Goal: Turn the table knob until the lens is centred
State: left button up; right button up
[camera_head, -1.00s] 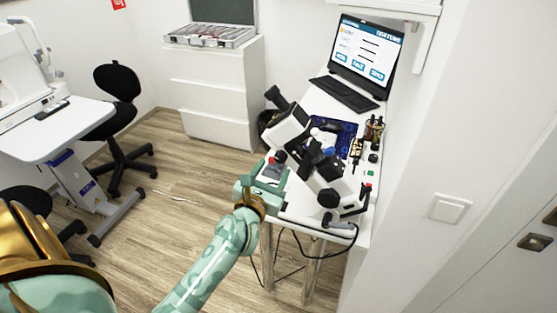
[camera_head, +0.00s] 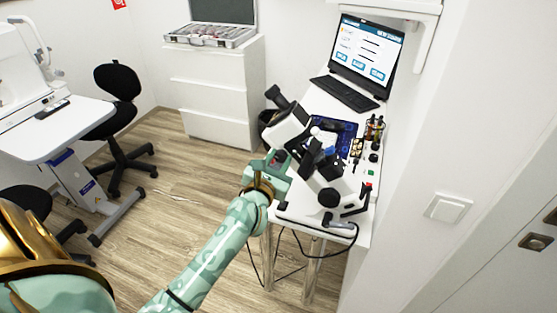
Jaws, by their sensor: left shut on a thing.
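A black and white optical device (camera_head: 288,127), tilted with its eyepiece up to the left, stands on the white table at the right. My left gripper (camera_head: 277,161), mint green, is at the device's left side. It is shut on a small part there with a bit of red showing, which looks like the table knob. The fingers hide most of this knob. I cannot make out the lens or whether it is centred. My right gripper is not in view.
A laptop (camera_head: 366,48) stands at the back of the white table (camera_head: 300,205). Small bottles (camera_head: 374,128) stand at its right side. A black cable hangs off the front edge. Drawers (camera_head: 215,92) and a black chair (camera_head: 118,84) stand left of it, with open floor between.

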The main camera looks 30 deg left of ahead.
pick_arm(q)
jog(key=shift+m+p, duration=0.35)
jog(key=shift+m, duration=0.45)
jog(key=o, duration=1)
jog(key=shift+c, duration=0.2)
jog(key=b+v, duration=0.1)
jog(key=v, duration=1.5)
jog(key=shift+s, duration=0.2)
jog(key=shift+f, duration=0.1)
